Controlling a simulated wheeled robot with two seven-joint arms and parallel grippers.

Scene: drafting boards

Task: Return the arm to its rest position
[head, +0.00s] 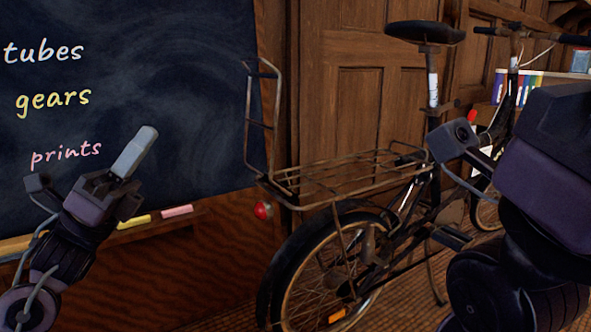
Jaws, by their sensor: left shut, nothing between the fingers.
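My left arm comes in from the lower left, and its gripper (136,152) is raised in front of the blackboard (190,85). Its pale fingers are together, pointing up and to the right, with nothing between them. The fingertips are beside the pink word "prints" in the picture. My right arm fills the right edge, folded, in front of the bicycle in the picture. The fingers of my right gripper do not show.
A bicycle (345,225) with an empty rear rack (345,178) stands right of the blackboard, before wooden panelling (345,80). Yellow chalk (134,221) and pink chalk (176,211) lie on the board's ledge. Books (520,85) stand at the back right.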

